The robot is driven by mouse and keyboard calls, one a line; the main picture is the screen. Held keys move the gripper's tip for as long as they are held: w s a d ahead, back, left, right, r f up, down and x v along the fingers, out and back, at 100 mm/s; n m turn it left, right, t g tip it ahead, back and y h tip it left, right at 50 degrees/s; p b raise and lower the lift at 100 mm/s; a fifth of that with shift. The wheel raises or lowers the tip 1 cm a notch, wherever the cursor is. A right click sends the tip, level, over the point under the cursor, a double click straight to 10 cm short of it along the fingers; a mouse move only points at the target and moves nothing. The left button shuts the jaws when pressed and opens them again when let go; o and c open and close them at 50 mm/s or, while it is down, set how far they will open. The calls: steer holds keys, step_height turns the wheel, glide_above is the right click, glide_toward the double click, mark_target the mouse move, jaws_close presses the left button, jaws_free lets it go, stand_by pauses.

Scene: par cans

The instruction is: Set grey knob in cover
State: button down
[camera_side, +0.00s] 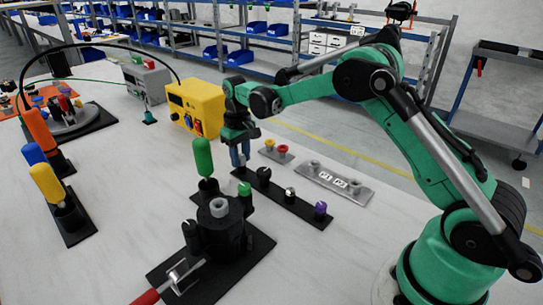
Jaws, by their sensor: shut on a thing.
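My gripper (240,158) points down behind the left end of a black strip (300,207), in front of the yellow box. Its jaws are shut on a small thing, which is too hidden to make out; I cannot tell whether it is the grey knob. The strip bears a green knob (244,189), a black knob (264,176), a small dark-and-white knob (290,193) and a purple knob (320,210). A grey plate (335,184) marked with letters has two raised grey round parts; I cannot tell whether it is the cover. A smaller grey plate (277,154) bears a yellow and a red knob.
A black fixture (219,235) with a grey ring part on top stands at the front, beside a red-handled clamp (165,287). A green-handled tool (203,158) stands upright close left of my gripper. A yellow box (197,106) stands behind.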

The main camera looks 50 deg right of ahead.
mark_target(240, 156)
steer(key=shift+r, duration=2.95)
steer(key=shift+r, duration=0.1)
steer(key=shift+s+a+r, duration=0.15)
steer(key=shift+s+r, duration=0.05)
steer(key=shift+r, duration=0.05)
steer(key=s+a+r, duration=0.5)
steer(key=s+r, duration=0.3)
steer(key=s, duration=0.1)
steer(key=s+a+n, duration=0.1)
steer(key=a, duration=0.3)
steer(key=s+a+n, duration=0.2)
steer(key=a, duration=0.2)
steer(key=s+a+n, duration=0.1)
steer(key=a, duration=0.2)
steer(key=shift+s+a+r+n, duration=0.1)
steer(key=shift+s+a+n, duration=0.2)
steer(key=shift+a, duration=0.1)
steer(key=shift+f, duration=2.45)
steer(key=shift+f, duration=0.15)
